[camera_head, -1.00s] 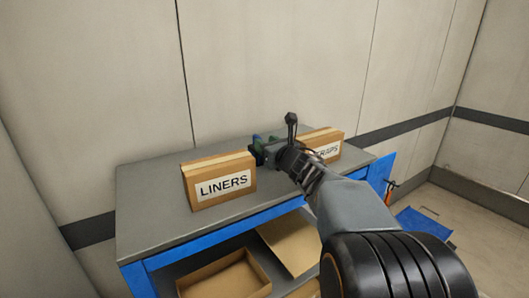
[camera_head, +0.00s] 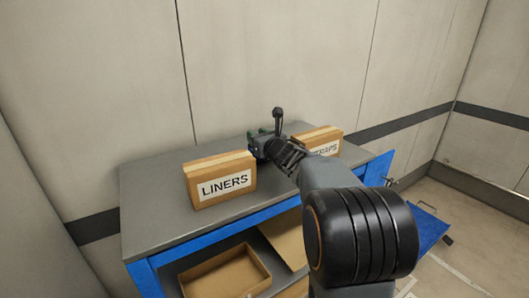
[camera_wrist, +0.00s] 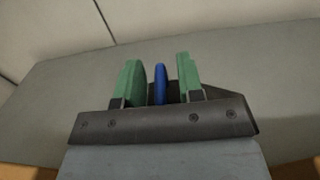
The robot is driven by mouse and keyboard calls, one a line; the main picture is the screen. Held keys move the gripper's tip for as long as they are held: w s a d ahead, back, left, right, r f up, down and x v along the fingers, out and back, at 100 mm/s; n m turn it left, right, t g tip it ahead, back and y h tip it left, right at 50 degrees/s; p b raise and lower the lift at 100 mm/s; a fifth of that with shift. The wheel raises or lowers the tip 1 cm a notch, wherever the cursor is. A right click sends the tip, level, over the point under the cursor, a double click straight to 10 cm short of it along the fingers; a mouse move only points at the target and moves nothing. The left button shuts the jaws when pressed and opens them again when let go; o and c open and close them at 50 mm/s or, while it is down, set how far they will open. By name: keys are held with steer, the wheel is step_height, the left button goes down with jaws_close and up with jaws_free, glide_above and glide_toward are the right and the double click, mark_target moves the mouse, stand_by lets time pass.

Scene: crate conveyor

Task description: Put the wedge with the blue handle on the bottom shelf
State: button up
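The blue handle (camera_wrist: 160,84) of the wedge stands upright between my fingertips in the wrist view. Gaps show on both sides of it. A dark shape low behind the fingers may be the wedge's body, but I cannot tell. My gripper (camera_wrist: 161,72) has green fingertips and is open around the handle, over the grey top of the workbench (camera_head: 160,185). In the head view my gripper (camera_head: 266,134) is behind the LINERS box, near the wall, and my wrist hides the wedge. The lower shelf (camera_head: 172,272) shows partly under the bench top.
A LINERS box (camera_head: 208,167) stands left of my gripper and a STRAPS box (camera_head: 326,132) right of it. An open cardboard tray (camera_head: 268,275) and other cardboard (camera_head: 284,236) lie below the top. The left of the bench top is clear.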

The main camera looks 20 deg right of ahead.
jaws_close()
steer(key=shift+r, duration=0.1)
stand_by(1.1)
